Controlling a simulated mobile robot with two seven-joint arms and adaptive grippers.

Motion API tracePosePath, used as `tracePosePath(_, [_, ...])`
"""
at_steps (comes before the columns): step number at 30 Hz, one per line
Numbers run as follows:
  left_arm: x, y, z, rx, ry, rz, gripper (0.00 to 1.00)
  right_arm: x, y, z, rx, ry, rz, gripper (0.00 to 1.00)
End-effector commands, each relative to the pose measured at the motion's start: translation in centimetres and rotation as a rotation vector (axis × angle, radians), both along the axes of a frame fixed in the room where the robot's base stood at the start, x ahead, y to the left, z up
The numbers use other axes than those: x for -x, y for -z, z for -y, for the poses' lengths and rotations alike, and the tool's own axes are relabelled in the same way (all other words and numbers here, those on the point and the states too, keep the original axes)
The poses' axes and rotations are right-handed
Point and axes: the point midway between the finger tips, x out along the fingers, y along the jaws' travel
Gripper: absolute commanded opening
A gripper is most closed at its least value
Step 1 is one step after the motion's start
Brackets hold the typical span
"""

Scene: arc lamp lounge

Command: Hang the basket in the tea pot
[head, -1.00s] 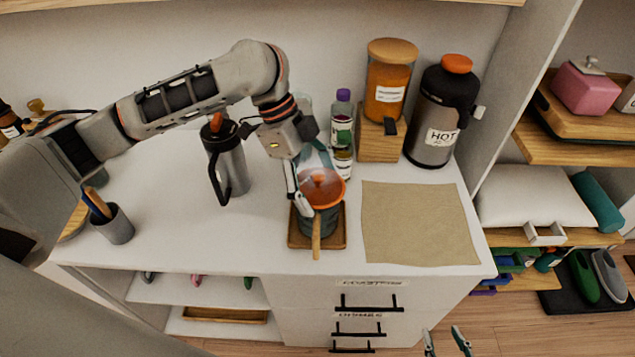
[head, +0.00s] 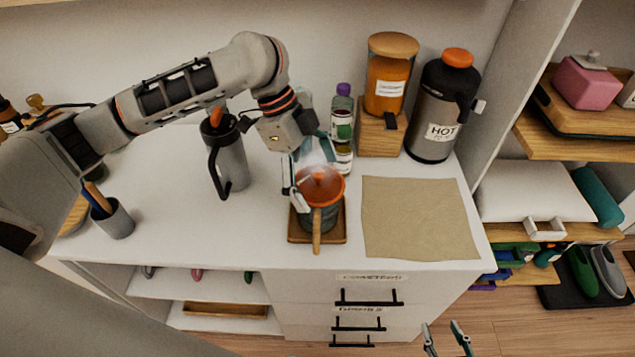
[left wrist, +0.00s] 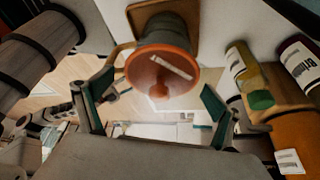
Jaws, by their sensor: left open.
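A dark grey-green pot (head: 327,217) with a wooden handle (head: 316,243) toward the front stands on a small wooden tray (head: 296,239). A round orange piece (head: 329,186) with a knob-like middle covers its top; it also shows in the left wrist view (left wrist: 184,70). I cannot tell whether this is the basket or a lid; no separate basket is clear. My left gripper (head: 308,177) is open above the pot. In the left wrist view its fingers (left wrist: 157,102) are apart, on either side below the orange piece. My right gripper (head: 447,339) is open and empty at the bottom edge.
Bottles (head: 342,130), an orange-filled jar (head: 388,85) on a wooden block and a HOT flask (head: 441,110) stand behind. A grey flask (head: 231,160) and a pencil cup (head: 115,220) stand left. A bare tan mat (head: 418,220) lies right of the tray.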

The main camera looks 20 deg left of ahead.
Motion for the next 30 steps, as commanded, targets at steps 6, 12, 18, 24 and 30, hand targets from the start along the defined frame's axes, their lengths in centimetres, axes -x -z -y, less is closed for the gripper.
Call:
tracePosePath(6, [-0.4, -4.4, -1.9, -0.001, -0.002, 0.006, 0.93, 0.0, -0.8, 0.0, 0.001, 0.0, -0.002, 0.4])
tracePosePath(12, [-0.5, -8.1, -3.5, 0.0, -0.002, 0.005, 0.93, -0.3, -2.0, 0.0, -0.001, 0.0, 0.009, 0.4])
tracePosePath(18, [-0.6, -10.3, -4.6, -0.001, -0.001, 0.002, 0.93, -0.4, -2.6, -0.1, -0.002, 0.0, 0.012, 0.4])
tracePosePath(24, [-0.6, -11.0, -4.9, 0.0, 0.0, 0.001, 0.93, -0.3, -2.6, 0.0, -0.001, 0.0, 0.01, 0.4])
tracePosePath(30, [-0.6, -11.0, -4.9, 0.0, 0.0, 0.001, 0.93, -0.2, -2.2, 0.0, 0.0, 0.0, 0.004, 0.4])
